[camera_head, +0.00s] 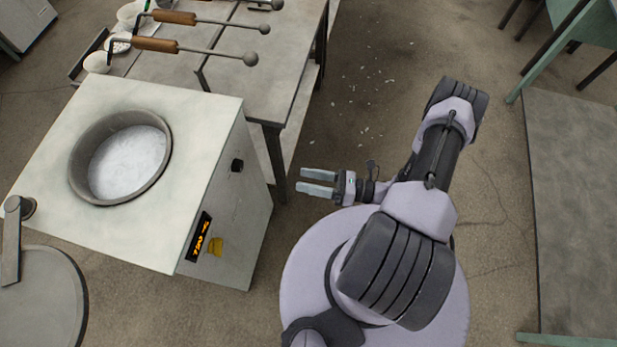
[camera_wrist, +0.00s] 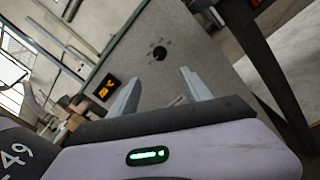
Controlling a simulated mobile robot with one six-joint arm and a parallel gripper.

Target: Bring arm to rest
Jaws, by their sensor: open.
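My gripper (camera_head: 316,182) is open and empty in the head view. Its two flat fingers point left, toward the side of the white furnace, with a gap between them and the furnace. My arm is folded above my round base. In the wrist view, my gripper (camera_wrist: 160,95) shows both fingertips spread apart with nothing between them. The furnace front with its dark knob and lit orange display is beyond them.
The furnace (camera_head: 225,190) has a round pot (camera_head: 75,170) of pale material in its top. Ladles with wooden handles (camera_head: 155,44) lie on the grey table (camera_head: 290,75) behind. A grey-topped table (camera_head: 580,200) stands at the right. Floor with pale scraps (camera_head: 375,85) is open between the tables.

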